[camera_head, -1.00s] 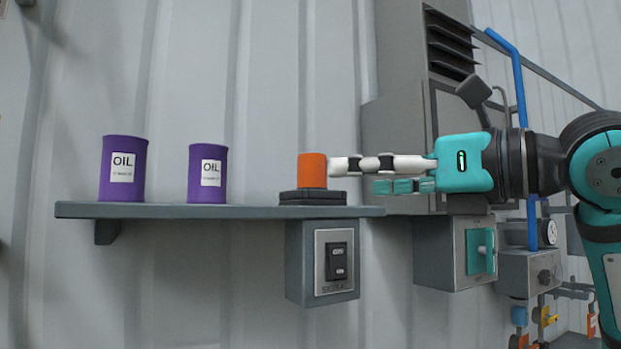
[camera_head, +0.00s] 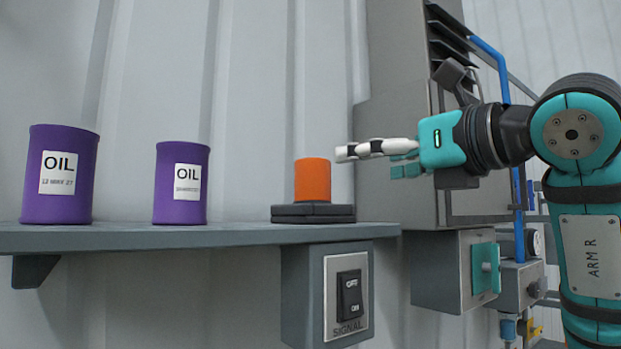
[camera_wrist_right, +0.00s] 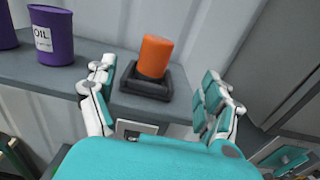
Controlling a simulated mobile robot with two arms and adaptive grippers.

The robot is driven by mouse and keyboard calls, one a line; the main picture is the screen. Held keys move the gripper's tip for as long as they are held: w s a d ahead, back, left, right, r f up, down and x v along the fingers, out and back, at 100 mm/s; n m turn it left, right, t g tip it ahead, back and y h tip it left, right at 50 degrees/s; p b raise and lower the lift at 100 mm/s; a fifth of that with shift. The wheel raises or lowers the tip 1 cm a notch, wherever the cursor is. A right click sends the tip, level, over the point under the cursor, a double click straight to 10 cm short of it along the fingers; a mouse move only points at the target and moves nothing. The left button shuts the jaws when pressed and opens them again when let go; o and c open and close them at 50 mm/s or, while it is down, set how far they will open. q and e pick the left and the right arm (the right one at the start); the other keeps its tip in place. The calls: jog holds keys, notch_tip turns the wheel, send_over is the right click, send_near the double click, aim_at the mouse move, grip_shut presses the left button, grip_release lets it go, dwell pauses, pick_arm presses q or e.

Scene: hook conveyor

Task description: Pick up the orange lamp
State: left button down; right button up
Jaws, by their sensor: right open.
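The orange lamp (camera_head: 312,180) is a short upright cylinder on a dark square base (camera_head: 313,213) at the right end of a grey shelf. It also shows in the right wrist view (camera_wrist_right: 155,57), ahead of my fingers. My right gripper (camera_head: 345,160) is just right of the lamp in the head view, at about the height of its top. In the right wrist view my right gripper (camera_wrist_right: 158,92) has its fingers spread wide, with nothing between them touching. My left gripper is not in view.
Two purple oil cans (camera_head: 60,175) (camera_head: 181,184) stand on the shelf (camera_head: 130,235) to the left. A signal switch box (camera_head: 330,292) hangs below the shelf. A grey cabinet (camera_head: 400,170) stands behind my right gripper. The shelf between cans and lamp is clear.

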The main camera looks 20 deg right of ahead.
aim_at(325, 172)
jog(key=p+x, duration=0.2)
jog(key=x, duration=0.4)
jog(key=shift+r+p, duration=0.1)
jog(key=shift+p, duration=0.2)
jog(key=p+x, duration=0.1)
jog(key=x, duration=0.2)
jog(key=shift+s, duration=0.1)
jog(key=p+x, duration=0.2)
jog(key=x, duration=0.1)
jog(key=p+x, duration=0.1)
jog(key=p, duration=0.1)
jog(key=shift+a+f, duration=0.2)
jog(key=shift+f, duration=0.15)
jog(key=shift+w+a+f, duration=0.1)
jog(key=shift+w, duration=0.25)
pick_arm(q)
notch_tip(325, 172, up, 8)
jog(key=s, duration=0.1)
pick_arm(e)
jog(key=shift+s, duration=0.1)
jog(key=shift+s, duration=0.1)
jog(key=c, duration=1.3)
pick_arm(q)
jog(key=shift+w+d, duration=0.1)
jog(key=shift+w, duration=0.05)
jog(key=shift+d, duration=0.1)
